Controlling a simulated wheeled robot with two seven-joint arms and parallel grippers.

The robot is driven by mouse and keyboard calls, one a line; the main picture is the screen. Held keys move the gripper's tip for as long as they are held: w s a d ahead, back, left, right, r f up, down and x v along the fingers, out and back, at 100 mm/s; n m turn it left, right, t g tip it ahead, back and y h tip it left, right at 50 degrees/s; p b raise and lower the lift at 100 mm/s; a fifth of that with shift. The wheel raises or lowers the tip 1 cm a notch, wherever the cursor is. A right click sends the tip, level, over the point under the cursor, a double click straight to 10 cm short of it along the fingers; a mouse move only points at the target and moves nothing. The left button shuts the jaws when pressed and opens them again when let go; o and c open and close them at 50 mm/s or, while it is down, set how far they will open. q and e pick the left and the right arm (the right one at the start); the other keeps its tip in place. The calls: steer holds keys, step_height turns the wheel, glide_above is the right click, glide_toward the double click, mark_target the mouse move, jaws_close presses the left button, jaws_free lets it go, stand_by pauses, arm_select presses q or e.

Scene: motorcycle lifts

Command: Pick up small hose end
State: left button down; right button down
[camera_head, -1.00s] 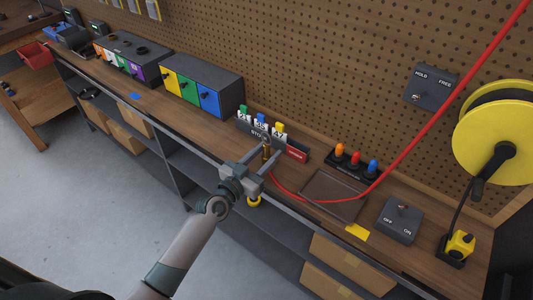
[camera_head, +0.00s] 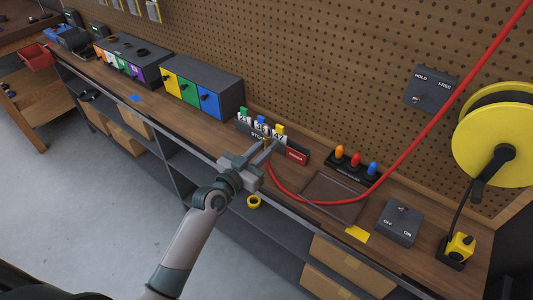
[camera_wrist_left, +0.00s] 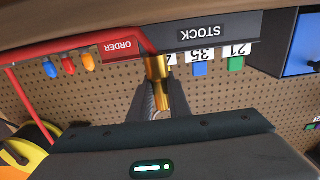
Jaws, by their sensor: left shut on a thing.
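The small hose end is a brass fitting (camera_wrist_left: 157,84) on a red hose (camera_wrist_left: 92,40), seen in the middle of the left wrist view. In the head view the hose (camera_head: 300,199) curves across the bench to my left gripper (camera_head: 266,149). My left gripper is shut on the brass end, just in front of the STOCK board (camera_head: 258,134). The fingers hide much of the fitting in the head view. My right gripper is not in view.
A red ORDER plate (camera_head: 297,155), colored knobs (camera_head: 355,159), a shallow brown tray (camera_head: 332,196) and an OFF/ON switch box (camera_head: 399,222) lie to the right. A drawer box (camera_head: 203,86) stands left. A yellow hose reel (camera_head: 497,135) is on the pegboard.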

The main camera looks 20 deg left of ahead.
arm_select(q)
steer(key=s+d+r+b, duration=0.1)
steer(key=s+d+r, duration=0.6)
steer(key=d, duration=0.2)
steer(key=shift+d, duration=0.2)
stand_by(1.1)
steer(key=s+a+f+n+t+y+b, duration=0.1)
steer(key=s+a+n+y, duration=0.2)
steer(key=s+a, duration=0.7)
steer(key=s+y, duration=0.2)
steer(key=s, duration=0.1)
steer(key=shift+s+a+n+y, duration=0.25)
steer(key=shift+a+n+y, duration=0.1)
steer(key=shift+n+y, duration=0.05)
